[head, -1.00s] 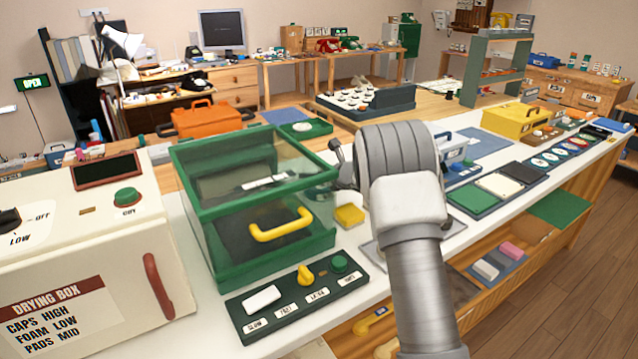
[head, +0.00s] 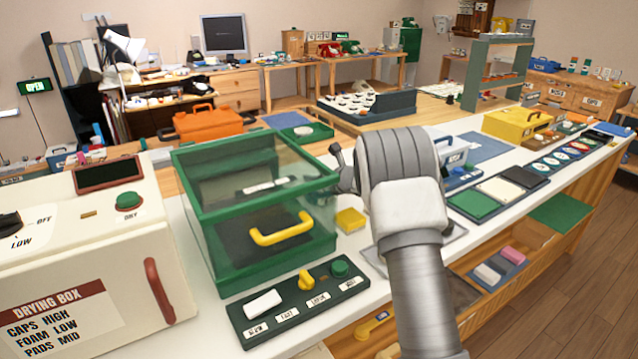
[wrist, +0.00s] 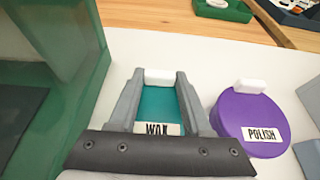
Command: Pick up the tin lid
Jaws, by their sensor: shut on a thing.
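In the wrist view, a teal tin lid (wrist: 157,104) with a "WAX" label lies between the fingers of my gripper (wrist: 160,77). The fingertips are shut on its white knob (wrist: 158,78). A purple tin (wrist: 247,125) labelled "POLISH", with a white knob on its lid, stands just to the right, apart from the fingers. Whether the teal lid is raised off its tin cannot be told. In the head view my own arm hides the gripper's fingertips and the tins.
A green glass-sided case (head: 262,195) with a yellow handle stands close left of my arm; its green wall (wrist: 75,90) fills the wrist view's left. A yellow block (head: 350,220) lies between case and arm. A drying box (head: 85,250) is further left.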

